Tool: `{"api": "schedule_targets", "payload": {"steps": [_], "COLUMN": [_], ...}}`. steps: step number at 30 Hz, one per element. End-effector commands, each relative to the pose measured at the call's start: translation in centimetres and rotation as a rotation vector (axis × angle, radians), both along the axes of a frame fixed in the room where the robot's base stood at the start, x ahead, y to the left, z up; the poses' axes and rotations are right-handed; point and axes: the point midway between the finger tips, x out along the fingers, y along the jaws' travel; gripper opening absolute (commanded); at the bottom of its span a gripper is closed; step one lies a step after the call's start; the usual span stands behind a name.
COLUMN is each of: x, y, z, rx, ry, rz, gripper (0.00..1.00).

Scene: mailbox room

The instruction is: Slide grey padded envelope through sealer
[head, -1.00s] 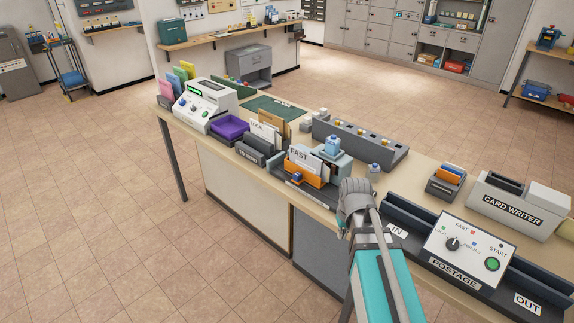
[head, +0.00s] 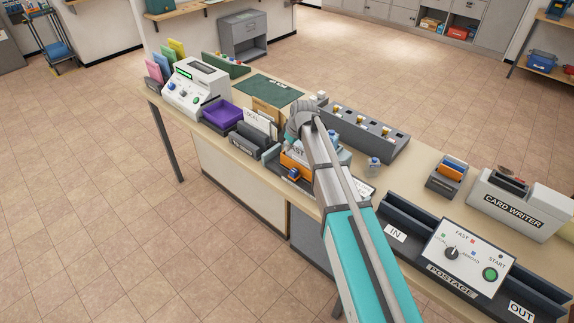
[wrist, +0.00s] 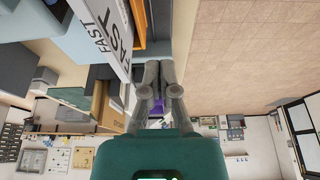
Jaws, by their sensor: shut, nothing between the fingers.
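My gripper (wrist: 158,72) is shut and empty. In the wrist view its grey fingers are together beside the white FAST sheets. In the head view the wrist (head: 303,118) is above the FAST holder, and the fingertips are hidden. A pale blue-grey machine (head: 343,156), possibly the sealer, stands behind my arm; a label (head: 364,187) in front is partly covered. I cannot make out a grey padded envelope in either view.
Left of the holder are a dark LOCAL holder (head: 252,140), a purple tray (head: 222,115) and a white machine (head: 196,88).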

Motion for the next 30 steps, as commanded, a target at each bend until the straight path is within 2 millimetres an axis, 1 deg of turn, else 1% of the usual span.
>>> {"api": "schedule_targets", "payload": {"steps": [7,11,17,30], "x": [-0.1,-0.1,0.2,0.8], "y": [0.6,0.8,1.1,2.1], "z": [-0.2,-0.7,-1.9,-5.2], "rx": [0.0,0.0,0.0,0.0], "ry": [0.001,0.001,0.001,0.001], "rz": [0.007,0.008,0.008,0.01], "gripper": [0.0,0.0,0.0,0.0]}}
